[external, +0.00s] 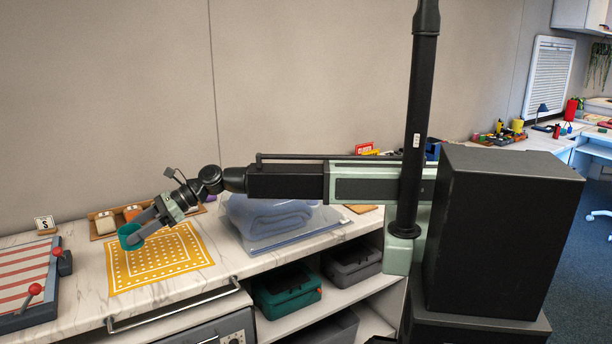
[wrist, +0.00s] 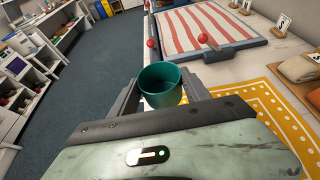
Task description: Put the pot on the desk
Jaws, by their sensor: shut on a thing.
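The pot is a small teal cup (external: 131,236). My gripper (external: 137,234) is shut on it, over the yellow dotted mat (external: 120,275) on the marble counter. In the wrist view the pot (wrist: 161,84) stands open end up between my two fingers. I cannot tell whether its base touches the mat. The desk (external: 597,146) is at the far right of the external view, beyond my body.
A red-striped board (external: 22,285) with red-knobbed levers lies left of the mat. A wooden tray (external: 105,226) stands behind it. A folded blue towel in a clear bag (external: 268,215) lies to the right. Blue-grey floor (wrist: 110,50) is open beside the counter.

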